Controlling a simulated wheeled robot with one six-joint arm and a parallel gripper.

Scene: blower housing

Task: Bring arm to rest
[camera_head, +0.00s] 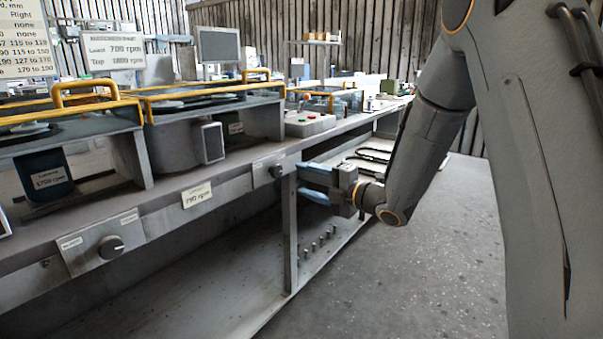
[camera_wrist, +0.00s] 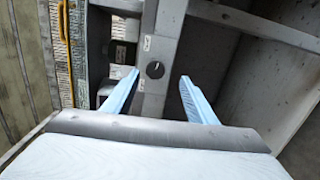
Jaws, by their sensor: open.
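My gripper (camera_head: 315,183) is at the front edge of the long grey workbench (camera_head: 165,190), with its blue fingers pointing left toward the bench front. In the wrist view my gripper (camera_wrist: 157,95) shows two light blue fingers spread apart with nothing between them. A dark round knob (camera_wrist: 155,69) on a grey plate appears beyond and between the fingertips. In the head view a knob on a plate (camera_head: 277,170) is just left of the fingers. The fingers look apart from it, though the exact gap is hard to tell. My arm reaches down from the upper right.
Another knob (camera_head: 111,246) is on the bench front at lower left. Housings with yellow rails (camera_head: 200,92) stand on the bench. A label reading 790 rpm (camera_head: 197,195) is on the front. A lower shelf (camera_head: 170,300) runs beneath. The concrete floor (camera_head: 410,290) at right is clear.

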